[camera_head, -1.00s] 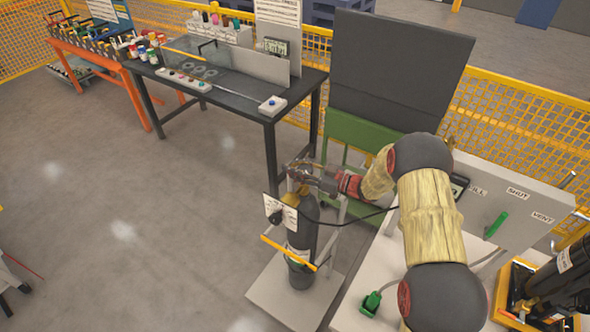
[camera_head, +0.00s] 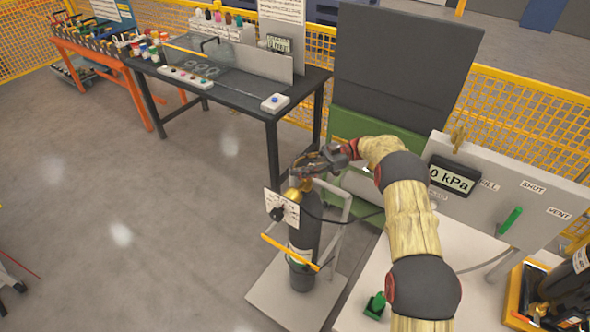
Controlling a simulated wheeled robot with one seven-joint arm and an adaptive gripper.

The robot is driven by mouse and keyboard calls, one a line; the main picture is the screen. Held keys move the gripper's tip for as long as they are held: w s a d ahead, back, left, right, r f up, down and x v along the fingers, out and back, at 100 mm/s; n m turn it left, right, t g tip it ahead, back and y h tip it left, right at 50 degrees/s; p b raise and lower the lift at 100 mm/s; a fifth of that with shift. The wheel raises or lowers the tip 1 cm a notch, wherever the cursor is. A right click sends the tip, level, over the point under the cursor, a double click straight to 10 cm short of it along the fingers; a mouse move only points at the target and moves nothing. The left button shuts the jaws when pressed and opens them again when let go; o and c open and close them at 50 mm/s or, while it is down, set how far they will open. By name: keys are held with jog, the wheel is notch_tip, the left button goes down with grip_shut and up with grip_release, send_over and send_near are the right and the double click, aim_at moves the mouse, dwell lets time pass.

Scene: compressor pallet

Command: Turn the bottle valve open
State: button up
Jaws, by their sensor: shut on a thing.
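A dark grey gas bottle (camera_head: 304,222) stands upright on a pale trolley (camera_head: 262,296), held by an orange strap. Its brass valve (camera_head: 294,194) is at the top, with a white label hanging beside it. My gripper (camera_head: 303,170) reaches in from the right, just above the brass body. It is shut on the top of the valve; the fingers hide the part they hold. How far the valve is turned cannot be told.
A grey panel (camera_head: 478,205) at right carries a display reading 0 kPa, FILL, SHUT and VENT labels and a green lever (camera_head: 509,221). A dark hose runs from the bottle toward it. A black workbench (camera_head: 228,106) stands behind.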

jog(key=shift+s+r+n+g+h, duration=0.1)
jog(key=shift+n+g+h, duration=0.25)
jog(key=shift+g, duration=0.25)
jog(key=o, duration=1.3)
jog(key=shift+o, duration=0.5)
